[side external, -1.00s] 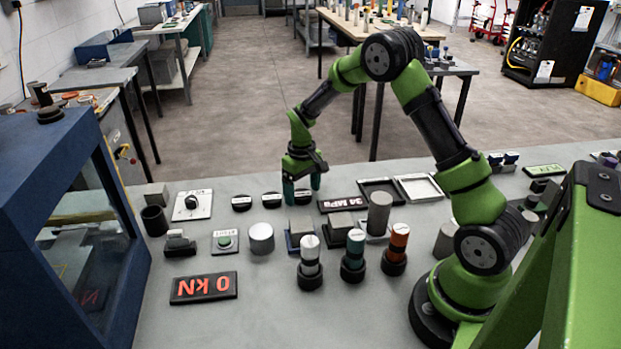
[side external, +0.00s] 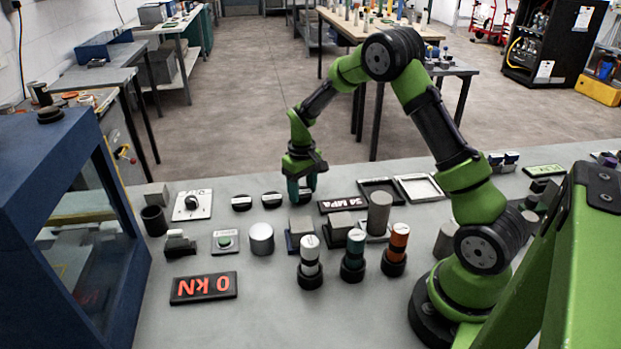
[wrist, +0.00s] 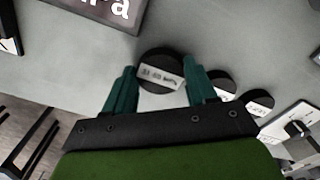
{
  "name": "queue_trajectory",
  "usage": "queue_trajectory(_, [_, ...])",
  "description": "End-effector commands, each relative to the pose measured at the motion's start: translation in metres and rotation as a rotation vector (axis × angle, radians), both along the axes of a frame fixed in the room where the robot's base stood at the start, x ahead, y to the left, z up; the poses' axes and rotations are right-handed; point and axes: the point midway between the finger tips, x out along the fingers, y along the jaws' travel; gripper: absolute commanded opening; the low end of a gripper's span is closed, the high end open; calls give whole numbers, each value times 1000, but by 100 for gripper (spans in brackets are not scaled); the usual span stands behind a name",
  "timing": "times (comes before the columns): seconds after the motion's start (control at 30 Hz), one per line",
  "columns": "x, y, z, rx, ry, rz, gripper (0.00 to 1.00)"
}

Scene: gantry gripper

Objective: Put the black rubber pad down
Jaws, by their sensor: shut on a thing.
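The black rubber pad (side external: 306,197) is a round black disc with a white label. It is at bench level, at the right end of a row of similar discs. My gripper (side external: 301,190) points down with its green fingers shut on opposite sides of this pad. In the wrist view, the pad (wrist: 155,58) sits between the two fingertips of my gripper (wrist: 160,80), label facing the camera. Whether its underside touches the bench cannot be told.
Two similar labelled discs (side external: 241,203) (side external: 271,200) lie just left. A dial plate (side external: 192,205) is further left. A dark display (side external: 343,203) and two shallow trays (side external: 380,190) (side external: 419,187) are to the right. Grey blocks and labelled cylinders stand in front.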

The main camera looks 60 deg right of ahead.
Motion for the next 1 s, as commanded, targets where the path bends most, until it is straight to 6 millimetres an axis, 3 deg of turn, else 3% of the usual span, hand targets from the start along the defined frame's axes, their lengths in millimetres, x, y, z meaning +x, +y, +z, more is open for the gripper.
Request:
queue_trajectory(0.3, [1, 0, 62, -2, -7, 1, 26])
queue_trajectory(0.47, [1, -1, 88, -1, -5, -2, 26])
queue_trajectory(0.6, [-3, -10, 122, -3, -9, -23, 26])
queue_trajectory(0.67, [-15, -15, 141, -3, -10, -39, 26])
queue_trajectory(0.8, [-64, -23, 179, -2, -9, -63, 26])
queue_trajectory(1.0, [-144, -19, 201, 0, -5, -66, 26])
